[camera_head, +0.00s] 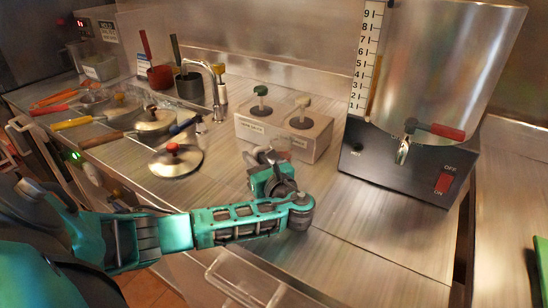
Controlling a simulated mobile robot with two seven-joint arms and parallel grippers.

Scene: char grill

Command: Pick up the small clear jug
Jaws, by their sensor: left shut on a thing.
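My left arm comes in from the left, and its left gripper (262,157) is over the steel counter, in front of the white pump box. It is shut on a small clear jug (281,148), of which only a little shows. My wrist and fingers hide most of the jug, and I cannot tell whether its base touches the counter. My right gripper is not in view.
The white box (312,146) with two pumps stands just behind the gripper. A large steel dispenser (440,60) with a black base stands at the right. Lids and coloured-handled pans, including a red-knobbed lid (175,160), fill the left. Counter right of the gripper is clear.

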